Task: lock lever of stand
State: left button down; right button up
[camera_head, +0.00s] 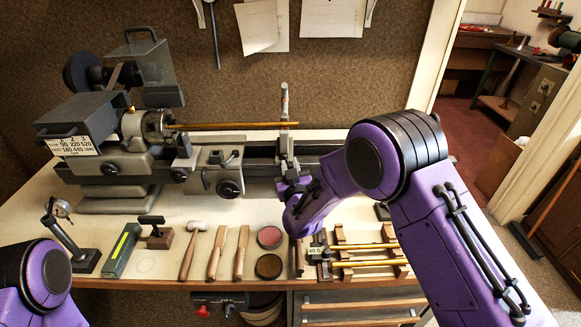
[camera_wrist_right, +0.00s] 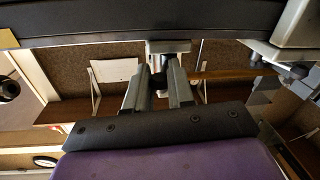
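A slim grey upright stand (camera_head: 285,118) rises from the lathe bed, with a long brass rod passing at its height. My right gripper (camera_head: 290,186) is low in front of the stand's foot, partly hidden by my own purple wrist. In the right wrist view my right gripper (camera_wrist_right: 159,80) has its two grey fingers apart. A dark knob-like part (camera_wrist_right: 157,83) shows in the gap, below a light grey block (camera_wrist_right: 168,47). I cannot tell whether the fingers touch it, or whether it is the lever. My left gripper is out of view; only its arm shows at lower left.
The grey lathe (camera_head: 130,135) fills the back left, with the brass rod (camera_head: 225,126) reaching right from it. A mallet (camera_head: 190,248), wooden tools, two round tins (camera_head: 269,266) and a wooden rack (camera_head: 385,272) of brass rods lie along the bench front (camera_head: 160,274).

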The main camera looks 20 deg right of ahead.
grip_shut()
jog(key=shift+d+f+n+y+b, duration=0.15)
jog(key=shift+d+n+y+b, duration=0.15)
jog(key=shift+n+y+b, duration=0.45)
jog(key=shift+w+d+n+y+b, duration=0.15)
jog(key=shift+n+y+b, duration=0.25)
jog(key=shift+y, duration=0.55)
jog(key=shift+r, duration=0.2)
jog(key=o, duration=0.7)
grip_release()
jog(key=shift+d, duration=0.1)
jog(key=shift+f, duration=0.1)
